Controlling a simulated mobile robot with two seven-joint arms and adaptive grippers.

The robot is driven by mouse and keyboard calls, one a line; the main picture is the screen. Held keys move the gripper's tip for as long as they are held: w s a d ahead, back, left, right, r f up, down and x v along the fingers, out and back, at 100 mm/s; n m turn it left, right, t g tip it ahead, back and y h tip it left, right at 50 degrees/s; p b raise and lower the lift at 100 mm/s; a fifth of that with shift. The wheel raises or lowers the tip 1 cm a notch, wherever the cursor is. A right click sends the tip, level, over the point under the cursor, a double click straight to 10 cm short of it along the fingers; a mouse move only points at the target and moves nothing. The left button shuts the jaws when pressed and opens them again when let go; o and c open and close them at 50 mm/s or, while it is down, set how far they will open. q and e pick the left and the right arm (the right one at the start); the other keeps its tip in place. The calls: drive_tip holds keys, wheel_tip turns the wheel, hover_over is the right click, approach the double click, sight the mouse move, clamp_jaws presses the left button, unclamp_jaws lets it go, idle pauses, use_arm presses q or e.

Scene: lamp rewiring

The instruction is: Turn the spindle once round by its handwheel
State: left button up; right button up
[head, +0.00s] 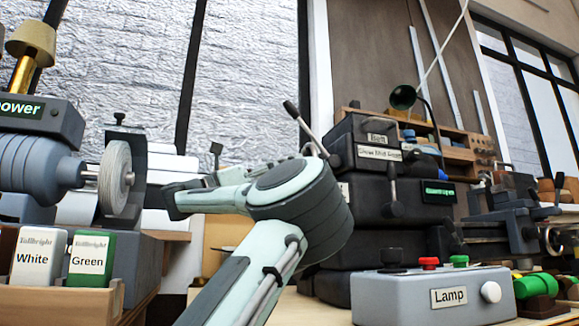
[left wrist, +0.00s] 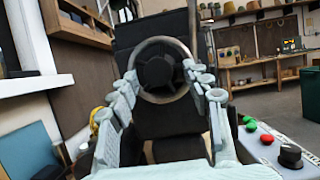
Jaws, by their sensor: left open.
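In the left wrist view, a round handwheel (left wrist: 158,70) with a pale grey rim and a dark hub faces me on the end of a black machine. My left gripper (left wrist: 163,78) is open, with one finger on each side of the wheel. I cannot tell whether the fingertips touch the rim. In the head view, my left arm crosses the middle in front of the black machine (head: 365,190); the gripper and handwheel are not clearly visible there. The spindle itself is not clearly visible. My right gripper is not in view.
A grey Lamp box (head: 435,297) with red and green buttons stands close by; it also shows in the left wrist view (left wrist: 275,152). At left are a grinder wheel (head: 116,180) and White and Green boxes (head: 90,258). A wooden rack (head: 460,150) stands behind.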

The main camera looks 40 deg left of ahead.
use_arm(q)
drive_tip(key=v, duration=0.6)
drive_tip(key=shift+s+a, duration=0.2)
drive_tip(key=shift+s, duration=0.05)
drive_tip(key=shift+f, duration=0.1)
